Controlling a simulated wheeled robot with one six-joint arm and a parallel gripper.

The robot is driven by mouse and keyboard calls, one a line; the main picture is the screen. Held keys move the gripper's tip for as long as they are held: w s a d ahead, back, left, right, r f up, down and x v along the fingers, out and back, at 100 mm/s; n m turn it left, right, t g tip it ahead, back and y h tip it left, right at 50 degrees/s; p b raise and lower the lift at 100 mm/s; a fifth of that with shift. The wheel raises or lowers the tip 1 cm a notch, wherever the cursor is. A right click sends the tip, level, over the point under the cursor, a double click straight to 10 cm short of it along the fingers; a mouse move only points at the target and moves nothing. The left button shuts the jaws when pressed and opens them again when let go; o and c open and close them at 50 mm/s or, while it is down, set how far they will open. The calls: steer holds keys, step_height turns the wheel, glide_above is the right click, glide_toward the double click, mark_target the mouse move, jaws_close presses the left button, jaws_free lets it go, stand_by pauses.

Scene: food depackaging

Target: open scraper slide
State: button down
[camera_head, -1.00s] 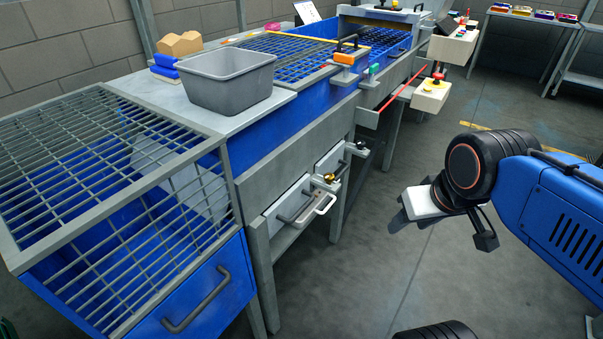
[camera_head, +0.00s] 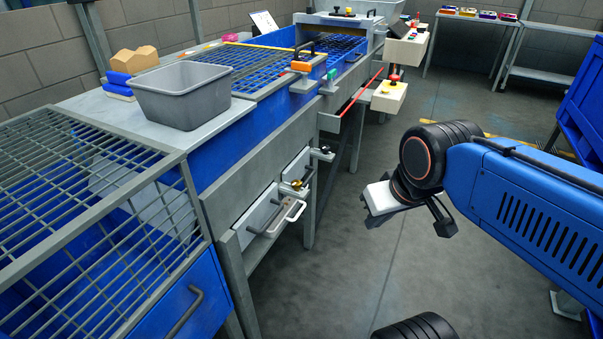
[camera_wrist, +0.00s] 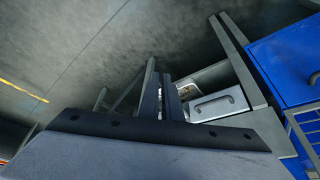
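Two pale panels with bar handles are set in the front of the grey bench frame. The nearer panel (camera_head: 256,221) has a dark handle, a light handle and a brass-coloured knob by it. The farther panel (camera_head: 298,168) is beside it. I cannot tell which one is the scraper slide. My gripper (camera_head: 372,214) hangs over the floor to their right, apart from both and empty. In the wrist view a panel with a handle (camera_wrist: 217,104) shows past my fingertips (camera_wrist: 160,68), with a narrow gap between the fingers.
A grey bin (camera_head: 181,94) stands on the bench top beside tan blocks on blue trays (camera_head: 131,64). A barred blue drawer unit (camera_head: 180,300) is at the near left. Control boxes (camera_head: 388,96) stick out on the right. The floor (camera_head: 330,270) before the panels is clear.

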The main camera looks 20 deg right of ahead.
steer(key=w+a+r+n+g+y, duration=0.15)
steer(key=w+n, duration=0.35)
steer(key=w, duration=1.1)
steer(key=n+y, duration=0.2)
steer(key=n, duration=0.2)
glide_toward(309, 167)
step_height(309, 167, up, 2)
steer(key=s+a, duration=0.2)
steer(key=s, duration=0.1)
steer(key=shift+g+h, duration=0.25)
steer(key=x, duration=0.9)
steer(key=shift+w+a, duration=0.1)
steer(key=shift+w, duration=0.05)
